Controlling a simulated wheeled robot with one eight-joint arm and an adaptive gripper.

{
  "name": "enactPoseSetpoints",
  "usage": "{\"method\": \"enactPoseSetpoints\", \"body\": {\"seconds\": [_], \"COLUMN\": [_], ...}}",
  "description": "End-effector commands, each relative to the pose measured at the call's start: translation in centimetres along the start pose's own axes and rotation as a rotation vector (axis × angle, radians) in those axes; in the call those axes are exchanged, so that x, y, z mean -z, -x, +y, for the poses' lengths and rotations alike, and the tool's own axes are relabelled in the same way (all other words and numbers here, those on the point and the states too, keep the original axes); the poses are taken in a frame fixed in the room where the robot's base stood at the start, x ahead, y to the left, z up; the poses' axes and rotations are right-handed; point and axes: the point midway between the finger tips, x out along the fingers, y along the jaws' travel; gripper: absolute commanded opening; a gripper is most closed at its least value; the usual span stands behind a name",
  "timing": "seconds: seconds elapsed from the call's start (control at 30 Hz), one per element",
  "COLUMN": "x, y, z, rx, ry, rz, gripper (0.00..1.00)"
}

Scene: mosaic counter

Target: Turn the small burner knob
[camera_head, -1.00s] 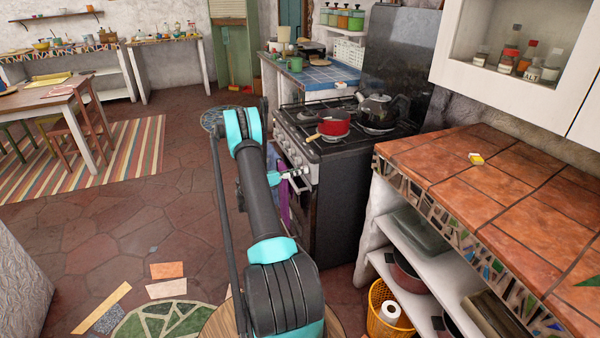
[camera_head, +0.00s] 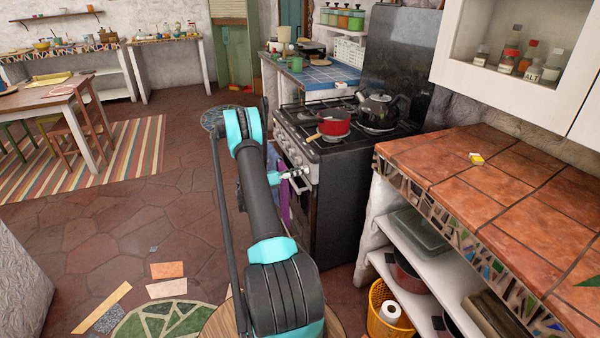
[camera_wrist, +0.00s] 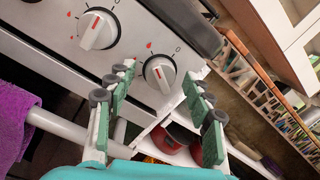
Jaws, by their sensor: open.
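In the wrist view, a small white knob (camera_wrist: 159,72) with a red mark sits on the stove's pale front panel (camera_wrist: 135,38). A larger white knob (camera_wrist: 97,30) with a red mark is up and left of it. My gripper (camera_wrist: 160,82) is open, its green-padded fingers on either side of the small knob, with space between. Whether a pad touches the knob I cannot tell. In the head view, my gripper (camera_head: 297,172) is small, at the front of the black stove (camera_head: 345,185). The knobs there are too small to read and partly behind my arm.
A white oven rail (camera_wrist: 62,128) with a purple cloth (camera_wrist: 18,125) runs below the panel. A red pan (camera_head: 333,124) and a dark kettle (camera_head: 378,110) stand on the stove. The tiled counter (camera_head: 480,195) is to its right. Open floor lies left of my arm.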

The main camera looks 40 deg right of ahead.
Motion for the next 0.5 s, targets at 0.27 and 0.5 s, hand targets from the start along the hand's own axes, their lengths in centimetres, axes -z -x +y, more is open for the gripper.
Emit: {"method": "enactPoseSetpoints", "body": {"seconds": [0.27,0.5], "x": [0.0,0.0], "y": [2.2,7.2], "z": [0.1,0.1], "rx": [-0.003,-0.003], "ry": [0.0,-0.001], "rz": [-0.001,-0.002], "gripper": [0.52,0.52]}}
